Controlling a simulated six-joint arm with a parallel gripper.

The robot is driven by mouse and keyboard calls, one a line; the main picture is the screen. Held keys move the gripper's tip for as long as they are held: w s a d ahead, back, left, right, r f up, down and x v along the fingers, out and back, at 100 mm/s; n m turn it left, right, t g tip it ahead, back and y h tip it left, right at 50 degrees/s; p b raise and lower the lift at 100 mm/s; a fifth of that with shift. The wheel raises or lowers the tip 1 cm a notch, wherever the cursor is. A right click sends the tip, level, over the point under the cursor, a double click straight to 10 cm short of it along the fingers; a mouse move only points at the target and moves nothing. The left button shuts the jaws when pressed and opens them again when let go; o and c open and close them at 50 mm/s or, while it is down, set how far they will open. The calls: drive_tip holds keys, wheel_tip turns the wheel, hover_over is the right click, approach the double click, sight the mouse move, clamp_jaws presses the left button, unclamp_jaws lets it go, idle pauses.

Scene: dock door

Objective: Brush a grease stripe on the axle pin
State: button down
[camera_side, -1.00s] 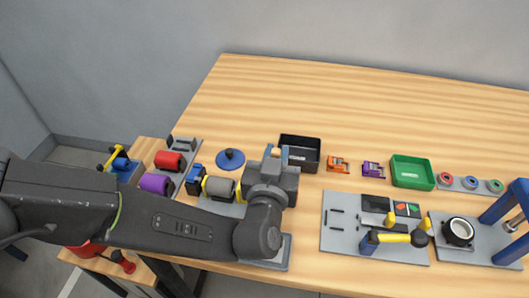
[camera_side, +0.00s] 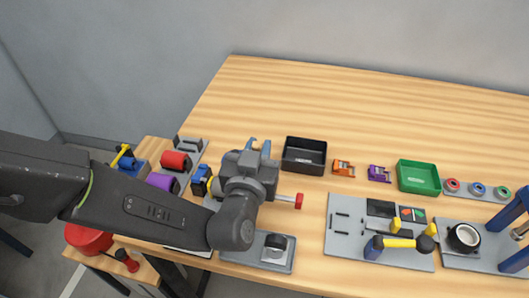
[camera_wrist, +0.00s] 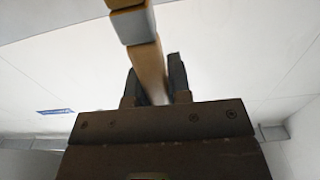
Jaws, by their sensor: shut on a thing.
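My gripper (camera_side: 258,149) is left of centre in the side view, its blue-tipped fingers toward the back of the table. In the wrist view, my gripper (camera_wrist: 156,82) is shut on a brown handle with a grey band and a brown end, which looks like the brush (camera_wrist: 149,65). The brush cannot be made out in the side view. A thin light rod with a red end, perhaps the axle pin (camera_side: 284,198), sticks out rightward from behind my wrist. Its left part is hidden, and I cannot tell whether it bears grease.
A black bin (camera_side: 304,155) lies right of my gripper, with a green bin (camera_side: 418,177) farther right. Red (camera_side: 174,161) and purple (camera_side: 162,181) rollers sit at left. A grey board (camera_side: 350,248) with a yellow-handled tool is at front right. The back of the table is clear.

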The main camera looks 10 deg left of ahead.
drive_tip(key=shift+r, duration=2.9)
wheel_tip(320, 180, up, 6)
drive_tip(key=f, duration=0.1)
drive_tip(key=w+a+r, duration=0.2)
drive_tip(key=w+a, duration=0.1)
drive_tip(key=a, duration=0.5)
drive_tip(key=w+a+r, duration=0.1)
drive_tip(key=w+a, duration=0.3)
drive_tip(key=a, duration=0.5)
drive_tip(key=s+a+f, duration=0.2)
drive_tip(key=s+a, duration=0.1)
drive_tip(key=a, duration=0.9)
drive_tip(key=s+a+f, duration=0.1)
drive_tip(key=s+a, duration=0.2)
drive_tip(key=a, duration=0.8)
wheel_tip(320, 180, down, 19)
drive_tip(key=shift+w+d+f, duration=0.2)
drive_tip(key=shift+d, duration=0.05)
